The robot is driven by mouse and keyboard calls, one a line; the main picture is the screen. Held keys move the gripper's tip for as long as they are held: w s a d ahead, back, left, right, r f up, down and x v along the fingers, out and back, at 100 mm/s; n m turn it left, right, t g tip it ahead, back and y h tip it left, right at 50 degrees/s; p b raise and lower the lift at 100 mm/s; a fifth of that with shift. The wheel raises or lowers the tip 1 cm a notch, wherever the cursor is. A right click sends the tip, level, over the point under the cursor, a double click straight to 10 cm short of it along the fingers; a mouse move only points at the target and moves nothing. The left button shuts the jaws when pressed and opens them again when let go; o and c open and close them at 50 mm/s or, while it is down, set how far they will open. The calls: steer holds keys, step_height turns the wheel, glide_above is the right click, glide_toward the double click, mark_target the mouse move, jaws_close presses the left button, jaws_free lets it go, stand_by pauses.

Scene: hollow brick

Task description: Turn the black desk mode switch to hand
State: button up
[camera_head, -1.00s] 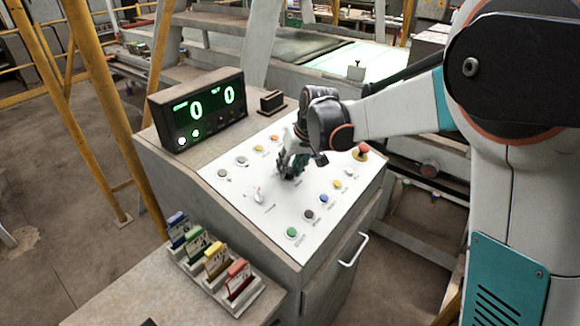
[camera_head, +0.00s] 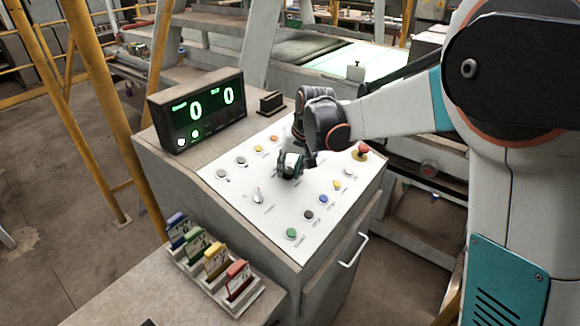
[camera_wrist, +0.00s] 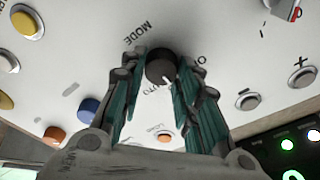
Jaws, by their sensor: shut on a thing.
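The black mode switch (camera_wrist: 160,66) is a round knob with a white pointer mark, seen between my fingertips in the wrist view. Printed letters reading MODE stand beside it, and part of another label shows below it. My gripper (camera_wrist: 161,72) has its teal-padded fingers on both sides of the knob, shut on it. In the head view my gripper (camera_head: 290,166) is down at the middle of the white sloped desk panel (camera_head: 235,205), and it hides the knob there.
Coloured push buttons and a silver selector (camera_head: 257,196) surround the gripper. A red mushroom button (camera_head: 363,150) is at the panel's right. A display box (camera_head: 200,110) showing two zeros stands behind, and a rack of coloured cards (camera_head: 238,280) stands in front.

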steer(key=o, duration=1)
steer(key=v, duration=1.2)
steer(key=s+d+f+t+h+b, duration=0.1)
steer(key=s+d+f+b, duration=0.1)
steer(key=s+d, duration=0.3)
steer(key=s+d+f+t+b, duration=0.1)
steer(key=s+d+f+b, duration=0.2)
steer(key=s, duration=1)
steer(key=s+d+f+t+h+b, duration=0.1)
steer(key=s+d+f+b, duration=0.2)
steer(key=s+d+f, duration=0.3)
steer(key=shift+s+d+f+t+h, duration=0.15)
steer(key=shift+s+d, duration=0.25)
steer(key=shift+s, duration=0.2)
steer(key=shift+s+d+r+t+h, duration=0.1)
steer(key=shift+s+d, duration=0.35)
steer(key=shift+s, duration=0.2)
steer(key=shift+s+d+f+t+h, duration=0.15)
steer(key=shift+s+d, duration=0.25)
steer(key=shift+s, duration=0.2)
